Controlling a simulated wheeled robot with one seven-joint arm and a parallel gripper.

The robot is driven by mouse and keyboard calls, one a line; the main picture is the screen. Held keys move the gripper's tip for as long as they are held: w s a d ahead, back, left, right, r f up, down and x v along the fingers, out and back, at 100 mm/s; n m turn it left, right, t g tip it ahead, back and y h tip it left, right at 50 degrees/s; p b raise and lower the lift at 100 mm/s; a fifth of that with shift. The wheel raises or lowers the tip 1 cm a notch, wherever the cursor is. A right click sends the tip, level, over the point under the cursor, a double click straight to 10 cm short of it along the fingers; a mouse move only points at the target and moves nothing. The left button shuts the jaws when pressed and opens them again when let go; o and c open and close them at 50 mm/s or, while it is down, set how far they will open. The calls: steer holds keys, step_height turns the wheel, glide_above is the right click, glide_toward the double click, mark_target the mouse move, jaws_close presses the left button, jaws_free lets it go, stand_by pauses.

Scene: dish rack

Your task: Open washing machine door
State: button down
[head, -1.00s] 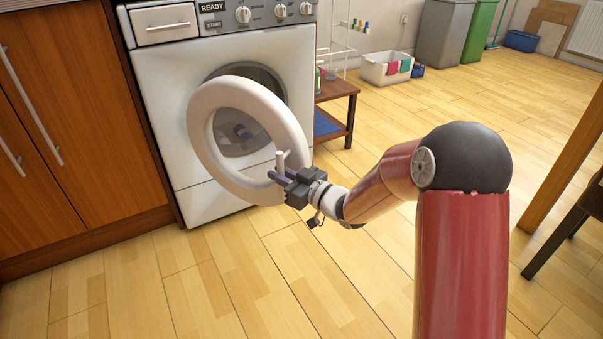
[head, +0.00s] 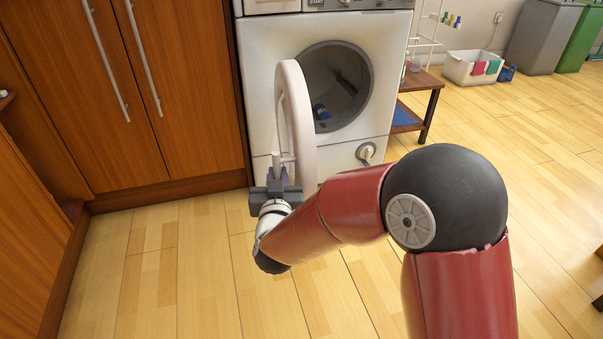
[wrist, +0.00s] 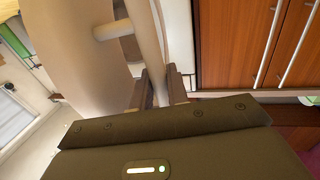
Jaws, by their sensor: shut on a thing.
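The washing machine (head: 260,75) stands against the cabinets, white with a grey control strip on top. Its round door (head: 302,120) is swung well out to the left, seen nearly edge-on, and the drum opening (head: 338,90) is exposed with something blue inside. My gripper (head: 277,182) is at the door's lower left edge, its fingers closed on the upright handle (head: 276,162). In the wrist view, the handle (wrist: 146,40) runs down between my gripper's fingers (wrist: 161,90), with the pale door (wrist: 80,45) beside it.
Wooden cabinets (head: 185,90) with long metal bars stand left of the machine. A small shelf table (head: 425,85) is to its right, with a white bin (head: 470,70) beyond. The wooden floor (head: 540,200) on the right is open.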

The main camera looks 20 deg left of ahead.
steer(key=shift+s+a+r+m+t+h, duration=0.1)
steer(key=shift+s+a+m+t+h, duration=0.2)
steer(key=shift+a, duration=0.55)
steer(key=shift+s+a+r+m+t+h, duration=0.1)
steer(key=shift+s+a+m+h, duration=0.3)
steer(key=shift+a, duration=0.4)
steer(key=c, duration=1.5)
jaws_free()
steer(key=shift+f, duration=0.1)
steer(key=shift+o, duration=0.2)
steer(key=v, duration=0.7)
steer(key=shift+s, duration=0.35)
steer(key=shift+s+d, duration=0.1)
steer(key=shift+d, duration=0.05)
